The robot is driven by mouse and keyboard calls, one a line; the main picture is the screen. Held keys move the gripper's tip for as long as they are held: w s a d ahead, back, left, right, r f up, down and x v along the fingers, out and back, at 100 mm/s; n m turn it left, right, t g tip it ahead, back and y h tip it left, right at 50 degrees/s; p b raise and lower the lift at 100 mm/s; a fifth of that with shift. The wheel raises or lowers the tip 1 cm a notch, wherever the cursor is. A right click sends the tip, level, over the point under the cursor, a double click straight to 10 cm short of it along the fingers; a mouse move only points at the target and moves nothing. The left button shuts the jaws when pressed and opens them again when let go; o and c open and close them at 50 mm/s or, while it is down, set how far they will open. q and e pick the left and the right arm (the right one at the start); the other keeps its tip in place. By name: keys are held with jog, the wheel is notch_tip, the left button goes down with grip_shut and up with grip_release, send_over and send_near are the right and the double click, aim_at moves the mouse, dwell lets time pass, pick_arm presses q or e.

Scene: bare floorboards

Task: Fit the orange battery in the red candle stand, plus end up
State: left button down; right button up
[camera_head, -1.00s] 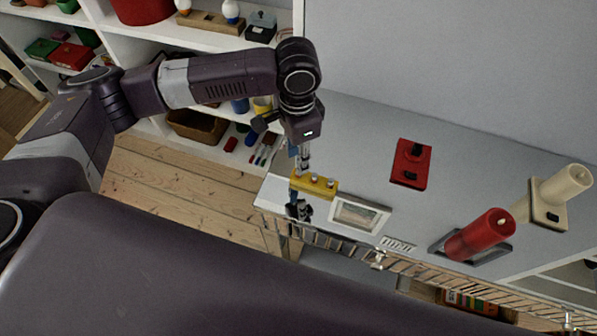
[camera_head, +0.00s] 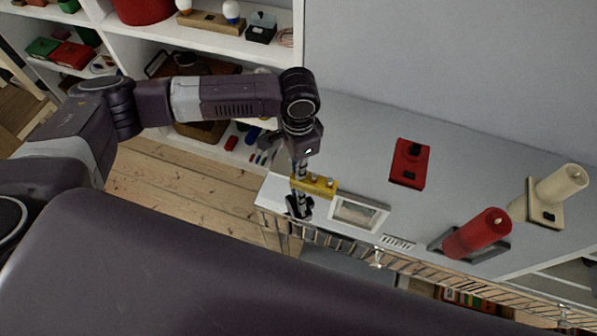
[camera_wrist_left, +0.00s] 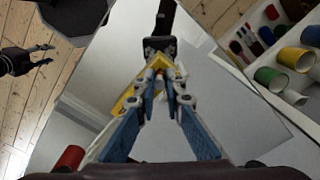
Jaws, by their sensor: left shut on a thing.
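The red stand (camera_head: 409,164), a flat red base with black parts, lies on the grey tabletop (camera_head: 455,180). A yellow block (camera_head: 315,184) sits near the table's left end, with silver battery-like tops showing in it. My left gripper (camera_head: 300,172) points down at the block's left end, where it hides one top. In the left wrist view its blue-grey fingers (camera_wrist_left: 170,80) close together over the yellow block (camera_wrist_left: 130,103). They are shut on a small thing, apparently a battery.
A red candle (camera_head: 477,234) lies on a dark frame. A cream candle (camera_head: 562,184) leans at a cream stand at the right. A picture frame (camera_head: 358,213) lies right of the block. A railing (camera_head: 340,245) runs along the front edge. A black object (camera_head: 298,206) stands at the left corner.

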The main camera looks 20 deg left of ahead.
pick_arm(q)
jog(key=shift+r, duration=0.1)
notch_tip(320, 180, up, 20)
jog(key=b, duration=0.2)
pick_arm(e)
jog(key=shift+a+f, duration=0.15)
jog(key=shift+f, duration=0.7)
pick_arm(q)
jog(key=s+a+f+n, duration=0.3)
jog(key=s+a+n, duration=0.2)
jog(key=s+n, duration=0.3)
jog(key=shift+s+a+n, duration=0.15)
jog(key=shift+a+n, duration=0.25)
jog(key=shift+n, duration=0.4)
pick_arm(e)
jog(key=shift+c, duration=0.5)
